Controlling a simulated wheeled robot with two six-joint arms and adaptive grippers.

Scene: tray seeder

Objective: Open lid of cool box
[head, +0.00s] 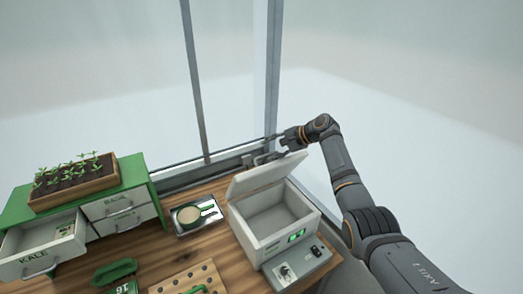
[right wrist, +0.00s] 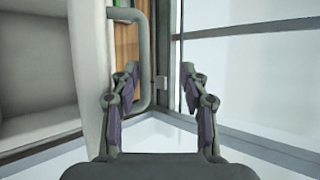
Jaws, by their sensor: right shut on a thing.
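The white cool box (head: 300,236) stands on the right of the bench in the head view, with a small green display on its front. Its lid (head: 265,177) is raised and tilted up at the back, and the empty-looking inside shows. My right gripper (head: 268,157) is at the lid's upper edge. In the right wrist view the grey lid handle (right wrist: 147,50) lies against the left finger of my right gripper (right wrist: 160,72). The gripper is shut on the handle, though the fingers look well apart there. My left gripper is not in view.
A metal tray (head: 183,230) with a green-rimmed round sieve lies left of the box. A green cabinet (head: 147,165) with an open drawer (head: 35,265) carries a seedling planter (head: 95,188). Window posts (head: 273,70) rise behind the bench, close to my right gripper.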

